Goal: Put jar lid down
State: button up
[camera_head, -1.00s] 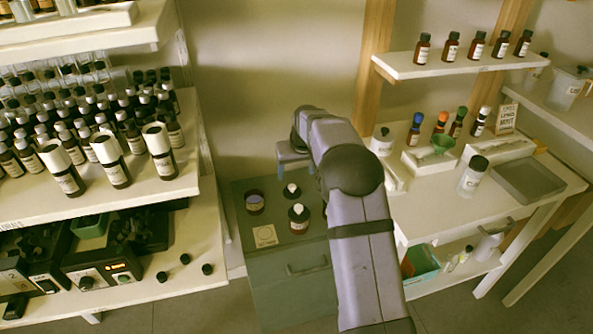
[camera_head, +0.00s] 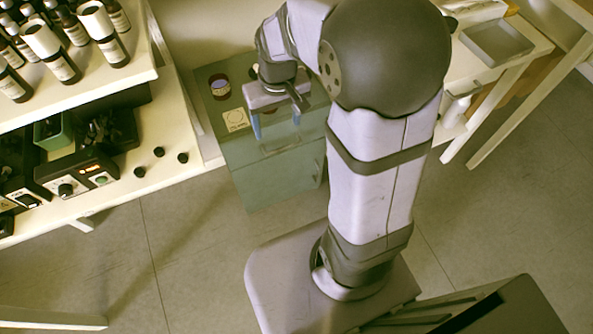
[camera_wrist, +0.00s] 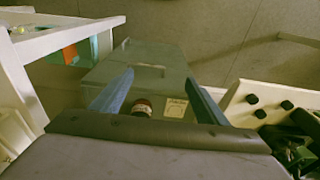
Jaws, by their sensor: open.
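My gripper (camera_head: 277,126) is open over the front part of the green cabinet (camera_head: 270,185), with its two blue fingers apart. No object shows between them; the wrist view also shows the fingers spread (camera_wrist: 157,98). An amber jar (camera_head: 220,88) stands at the back left of the cabinet top, behind and left of my gripper. In the wrist view a jar with a white label (camera_wrist: 141,110) is partly hidden by the gripper body. I cannot pick out the jar lid; my arm covers part of the cabinet top.
A printed card (camera_head: 236,120) lies on the cabinet top, left of my gripper. A grey tray (camera_head: 497,42) is on the right table.

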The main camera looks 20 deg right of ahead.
jog(key=s+f+g, duration=0.1)
jog(key=s+f, duration=0.1)
jog(key=s, duration=1.1)
jog(key=shift+a+f, duration=0.2)
jog(key=shift+a, duration=0.25)
jog(key=shift+r, duration=0.1)
notch_tip(320, 180, up, 15)
jog(key=p, duration=1.5)
